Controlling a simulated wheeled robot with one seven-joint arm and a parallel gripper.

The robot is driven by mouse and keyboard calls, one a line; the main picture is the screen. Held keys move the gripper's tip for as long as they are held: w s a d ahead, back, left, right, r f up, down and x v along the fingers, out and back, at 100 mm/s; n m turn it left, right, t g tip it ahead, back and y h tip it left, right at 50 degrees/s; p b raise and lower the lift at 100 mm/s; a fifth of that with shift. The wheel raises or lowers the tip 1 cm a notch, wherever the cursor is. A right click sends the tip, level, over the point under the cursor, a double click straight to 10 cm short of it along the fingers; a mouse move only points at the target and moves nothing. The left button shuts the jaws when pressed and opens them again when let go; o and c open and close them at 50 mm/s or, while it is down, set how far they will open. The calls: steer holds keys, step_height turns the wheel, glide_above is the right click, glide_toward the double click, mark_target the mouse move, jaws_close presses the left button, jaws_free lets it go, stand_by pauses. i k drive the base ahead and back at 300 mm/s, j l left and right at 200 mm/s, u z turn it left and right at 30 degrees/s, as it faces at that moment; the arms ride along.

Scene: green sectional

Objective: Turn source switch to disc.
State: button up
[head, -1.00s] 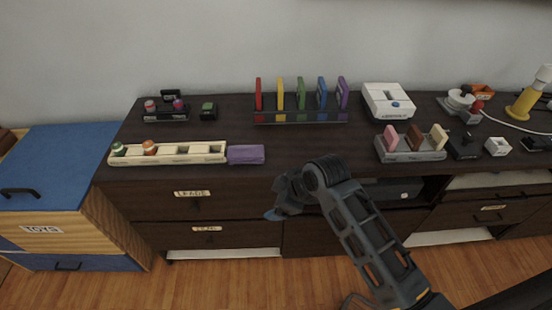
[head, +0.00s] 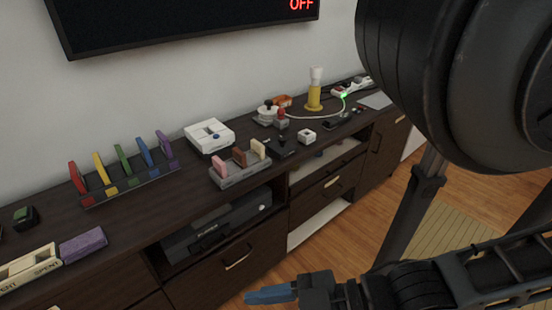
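I cannot tell for certain which thing is the source switch. A small black box (head: 281,146) with a stubby lever-like top stands on the dresser, right of a grey rack of coloured cards; its markings are too small to read. A wall screen (head: 185,25) at the top left shows "OFF" in red. My gripper (head: 270,295) is low in the head view, in front of the dresser and apart from everything on it. Its blue fingertips point left and show edge-on, so its opening is unclear.
The dark dresser top (head: 130,218) holds a white console (head: 209,136), a grey card rack (head: 240,172), a small white cube (head: 306,136), a yellow joystick-like post (head: 314,95) and a white power strip (head: 360,87). A black device (head: 215,225) sits in the open shelf. Wooden floor lies in front.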

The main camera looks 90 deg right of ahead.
mark_target(282, 140)
steer(key=i+j+z, duration=0.1)
steer(key=j+z, duration=0.25)
steer(key=i+j+z, duration=0.1)
steer(key=j+z, duration=0.25)
steer(key=l+z, duration=0.1)
steer(key=z, duration=0.7)
steer(key=i+z, duration=0.1)
steer(key=z, duration=0.3)
steer(key=i+l+z, duration=0.1)
steer(key=z, duration=0.3)
steer(key=i, duration=0.3)
